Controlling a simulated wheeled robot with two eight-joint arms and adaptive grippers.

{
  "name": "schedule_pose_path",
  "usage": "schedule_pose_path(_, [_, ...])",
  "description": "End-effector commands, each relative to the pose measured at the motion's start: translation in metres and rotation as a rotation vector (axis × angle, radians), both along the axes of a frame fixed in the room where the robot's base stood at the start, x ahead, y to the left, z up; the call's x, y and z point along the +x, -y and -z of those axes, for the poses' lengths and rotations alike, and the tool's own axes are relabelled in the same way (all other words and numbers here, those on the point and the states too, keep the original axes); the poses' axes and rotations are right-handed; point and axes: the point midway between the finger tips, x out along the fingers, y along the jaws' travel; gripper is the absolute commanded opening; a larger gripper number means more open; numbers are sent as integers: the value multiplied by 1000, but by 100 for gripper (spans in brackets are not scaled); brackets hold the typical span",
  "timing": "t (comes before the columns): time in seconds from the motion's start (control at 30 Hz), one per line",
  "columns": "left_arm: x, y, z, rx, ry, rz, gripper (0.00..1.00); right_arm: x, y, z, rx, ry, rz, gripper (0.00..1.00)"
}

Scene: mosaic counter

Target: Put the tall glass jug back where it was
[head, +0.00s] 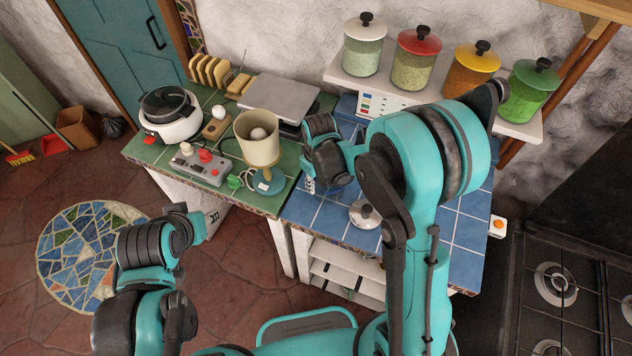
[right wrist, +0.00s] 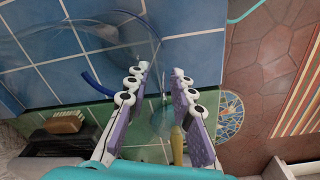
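The tall glass jug is nearly invisible; in the right wrist view I see its faint clear outline and a blue curved edge (right wrist: 92,75) over the blue tiles, left of the fingers. My right gripper (right wrist: 161,72) has its purple-padded fingers apart, and I make out nothing solid between them. In the head view my right gripper (head: 312,184) hangs over the blue tiled counter (head: 328,215), just right of the lamp, and my arm covers much of that area; I cannot make out the jug there. My left gripper (head: 211,221) is low on the left, away from the counter, its fingers unclear.
A lamp (head: 257,139), a grey-red control box (head: 200,166), a white cooker (head: 170,120) and a toast rack (head: 210,71) crowd the green tiles. A knobbed lid (head: 365,214) is on the blue tiles. Jars with coloured lids (head: 415,60) line the shelf. A stove (head: 555,285) stands at right.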

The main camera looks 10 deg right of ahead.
Motion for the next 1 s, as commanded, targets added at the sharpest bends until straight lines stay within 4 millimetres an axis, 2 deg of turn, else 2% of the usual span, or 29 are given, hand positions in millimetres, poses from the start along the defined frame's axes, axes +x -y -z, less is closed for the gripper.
schedule_pose_path(0.37, [0,0,-6,0,0,0,40,0,0,-7,0,0,0,26])
schedule_pose_path(0.47, [0,0,-8,0,0,0,40,-1,0,-22,0,0,0,26])
schedule_pose_path(0.8, [0,0,-22,0,0,0,40,-6,2,-96,0,0,0,26])
schedule_pose_path(1.0, [0,0,-25,0,0,0,40,-7,2,-119,0,0,0,26])
